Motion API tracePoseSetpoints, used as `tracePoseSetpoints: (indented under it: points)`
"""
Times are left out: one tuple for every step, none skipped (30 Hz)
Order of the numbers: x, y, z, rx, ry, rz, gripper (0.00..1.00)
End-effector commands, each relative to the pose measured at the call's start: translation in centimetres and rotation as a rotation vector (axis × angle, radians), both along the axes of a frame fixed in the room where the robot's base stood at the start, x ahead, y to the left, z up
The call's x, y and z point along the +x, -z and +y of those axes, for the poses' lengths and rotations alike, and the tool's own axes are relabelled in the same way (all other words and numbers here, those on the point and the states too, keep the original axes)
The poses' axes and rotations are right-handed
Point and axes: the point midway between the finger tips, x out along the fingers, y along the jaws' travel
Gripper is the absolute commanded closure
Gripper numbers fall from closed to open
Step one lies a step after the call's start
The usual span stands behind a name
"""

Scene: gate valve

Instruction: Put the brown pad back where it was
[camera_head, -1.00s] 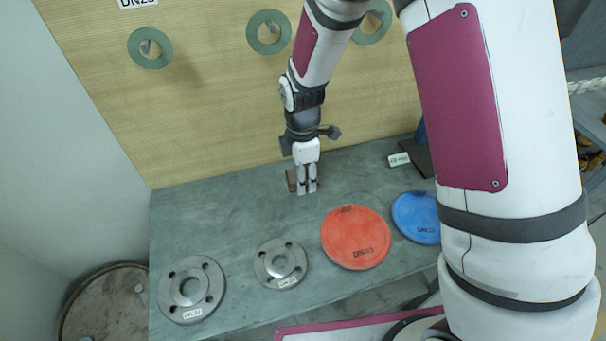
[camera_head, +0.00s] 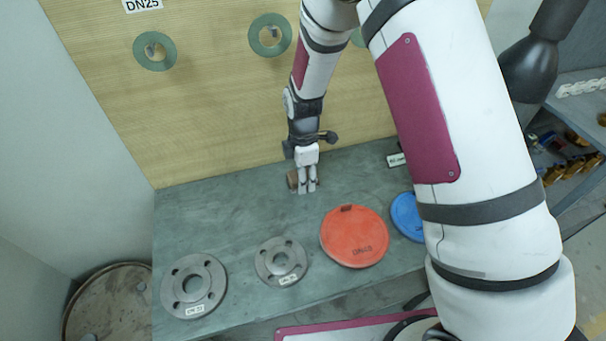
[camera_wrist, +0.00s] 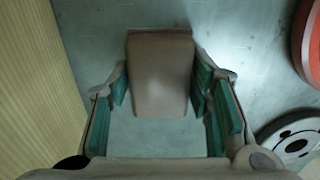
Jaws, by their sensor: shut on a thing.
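The brown pad (camera_wrist: 160,75) is a small block with rounded edges, between the two green-lined fingers of my gripper (camera_wrist: 163,100) in the wrist view. My gripper is shut on it. In the head view, my gripper (camera_head: 308,186) points down at the back of the grey-green bench (camera_head: 225,215), near the wooden back panel. The brown pad (camera_head: 292,180) shows there just left of the fingers, partly hidden by them. I cannot tell whether the pad touches the bench top.
Two grey flanges (camera_head: 194,286) (camera_head: 281,262) lie at the front left. Green rings (camera_head: 155,51) hang on the wooden panel (camera_head: 215,105). The bench's back left is clear.

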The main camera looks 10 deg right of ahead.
Motion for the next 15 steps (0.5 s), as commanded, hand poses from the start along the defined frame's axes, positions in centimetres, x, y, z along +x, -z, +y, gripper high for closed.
tracePoseSetpoints:
  points:
    - [0.02, 0.12, -0.02, 0.0, 0.0, 0.0, 0.49]
    - [0.01, 0.09, -0.02, 0.0, 0.0, 0.0, 0.43]
    - [0.0, 0.08, -0.02, 0.0, 0.0, 0.0, 0.34]
    - [0.0, 0.08, -0.01, 0.0, 0.0, 0.0, 0.34]
    - [0.0, 0.08, -0.01, 0.0, 0.0, 0.0, 0.34]
    - [0.0, 0.08, -0.01, 0.0, 0.0, 0.0, 0.34]
    - [0.0, 0.07, -0.01, 0.0, 0.0, 0.0, 0.34]
    - [0.0, 0.07, -0.01, 0.0, 0.0, 0.0, 0.34]
    - [-0.01, 0.07, -0.01, 0.0, 0.0, 0.0, 0.34]
    - [-0.01, 0.07, -0.01, 0.0, 0.0, 0.0, 0.34]
    - [-0.01, 0.07, -0.01, 0.0, 0.0, 0.0, 0.34]
    - [-0.01, 0.04, -0.01, 0.0, 0.0, 0.0, 0.34]
    - [-0.01, -0.04, 0.0, 0.0, 0.0, 0.0, 0.34]
    - [-0.02, -0.16, 0.01, 0.0, 0.0, 0.0, 0.34]
    - [-0.03, -0.41, 0.02, 0.0, 0.0, -0.001, 0.34]
